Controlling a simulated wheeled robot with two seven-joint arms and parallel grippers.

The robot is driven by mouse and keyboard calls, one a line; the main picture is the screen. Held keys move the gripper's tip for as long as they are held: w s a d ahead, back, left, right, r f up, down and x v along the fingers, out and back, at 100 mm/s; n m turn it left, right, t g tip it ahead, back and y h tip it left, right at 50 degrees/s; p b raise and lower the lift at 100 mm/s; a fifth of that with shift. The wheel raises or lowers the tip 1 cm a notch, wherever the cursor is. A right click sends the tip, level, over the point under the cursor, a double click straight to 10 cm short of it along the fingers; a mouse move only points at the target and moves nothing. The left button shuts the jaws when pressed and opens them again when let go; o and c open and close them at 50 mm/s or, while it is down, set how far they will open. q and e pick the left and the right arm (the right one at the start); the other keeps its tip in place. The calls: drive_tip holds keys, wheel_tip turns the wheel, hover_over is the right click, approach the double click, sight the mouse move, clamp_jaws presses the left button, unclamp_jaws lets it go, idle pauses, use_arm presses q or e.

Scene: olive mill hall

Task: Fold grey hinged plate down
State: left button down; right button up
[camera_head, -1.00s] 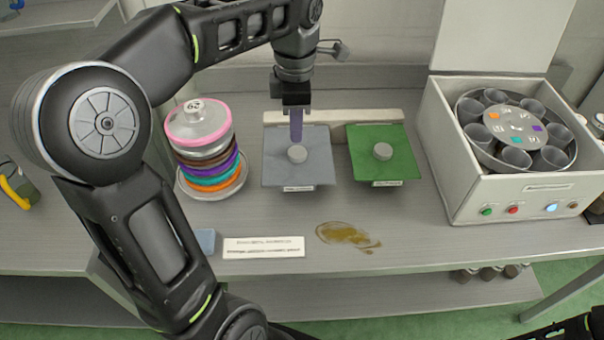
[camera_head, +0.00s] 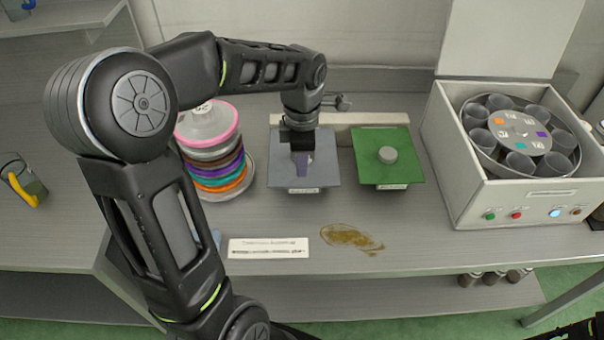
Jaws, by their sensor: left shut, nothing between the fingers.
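The grey hinged plate (camera_head: 323,172) is a square panel at the front of a pale rail, with a small label at its near edge. It looks close to level, but I cannot tell its exact tilt.
A green plate (camera_head: 405,175) with a grey knob is to the right. A stack of coloured discs (camera_head: 218,165) stands close on the left. A white machine with cups (camera_head: 465,195) is at right. A brown spill (camera_head: 350,237) and a white card (camera_head: 268,248) lie in front.

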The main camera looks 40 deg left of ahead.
sight(302, 185)
use_arm(q)
drive_tip(key=shift+f+p, duration=0.35)
drive_tip(key=shift+f, duration=1.7)
